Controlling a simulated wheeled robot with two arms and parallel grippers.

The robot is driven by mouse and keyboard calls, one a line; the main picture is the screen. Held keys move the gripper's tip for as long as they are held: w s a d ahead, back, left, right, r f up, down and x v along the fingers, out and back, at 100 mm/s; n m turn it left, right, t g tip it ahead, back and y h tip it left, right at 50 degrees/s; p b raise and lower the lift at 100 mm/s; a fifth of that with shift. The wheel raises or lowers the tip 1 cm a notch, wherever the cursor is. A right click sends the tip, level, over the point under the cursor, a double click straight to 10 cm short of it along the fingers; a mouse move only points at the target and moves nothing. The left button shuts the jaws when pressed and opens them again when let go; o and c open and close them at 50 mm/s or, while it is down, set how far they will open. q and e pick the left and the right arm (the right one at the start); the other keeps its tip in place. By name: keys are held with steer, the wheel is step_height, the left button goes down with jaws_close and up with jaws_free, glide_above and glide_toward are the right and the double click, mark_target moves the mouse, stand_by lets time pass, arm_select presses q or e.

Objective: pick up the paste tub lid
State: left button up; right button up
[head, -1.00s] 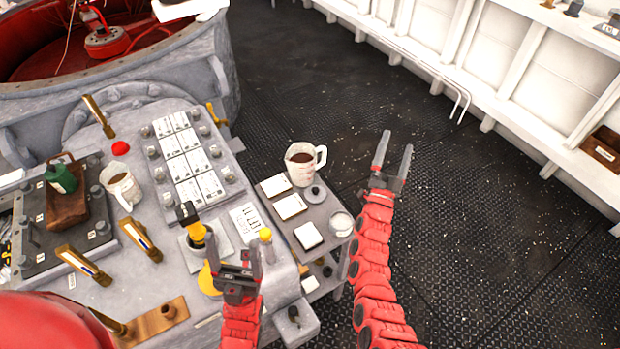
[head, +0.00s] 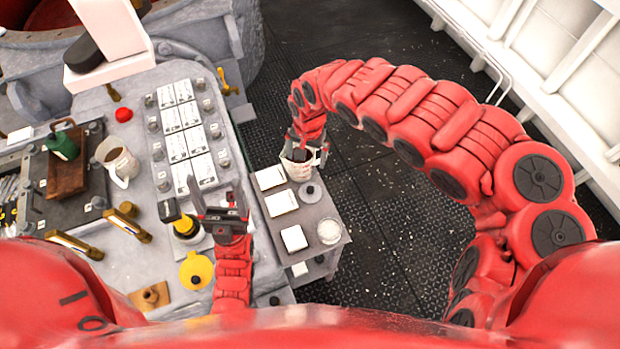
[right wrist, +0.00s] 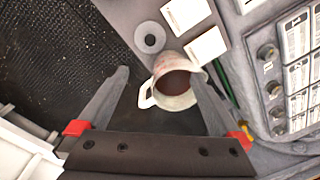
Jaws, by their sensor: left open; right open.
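The small grey disc with a central knob (head: 310,191), which looks like the paste tub lid, lies on the side shelf; it also shows in the right wrist view (right wrist: 150,37). A small round tub with pale contents (head: 330,231) stands at the shelf's near right corner. My right gripper (head: 306,150) is open at the white jug of brown liquid (head: 297,168), beyond the lid. In the right wrist view the jug (right wrist: 174,86) appears between the open fingers (right wrist: 157,73); I cannot tell whether they touch it. My left gripper (head: 217,190) is open and empty over the grey console.
White pads (head: 282,202) lie on the shelf left of the lid. The grey console (head: 150,250) carries labelled panels, brass-coloured handles, a yellow-based item (head: 196,270) and a mug (head: 118,160). Dark deck floor (head: 390,240) is open to the right.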

steer(key=d, duration=0.2)
steer(key=b, duration=0.2)
glide_above(310, 188)
steer(key=shift+h, duration=0.3)
step_height(310, 188, down, 11)
steer(key=shift+f, duration=0.1)
steer(key=shift+w+d+f, duration=0.1)
steer(key=shift+f, duration=0.3)
steer(key=f, duration=0.2)
steer(key=f+p, duration=0.1)
steer(key=f, duration=0.1)
steer(key=shift+s+a, duration=0.2)
steer(key=shift+s, duration=0.05)
steer(key=shift+d+f, duration=0.1)
steer(key=shift+f, duration=0.55)
steer(key=c, duration=1.1)
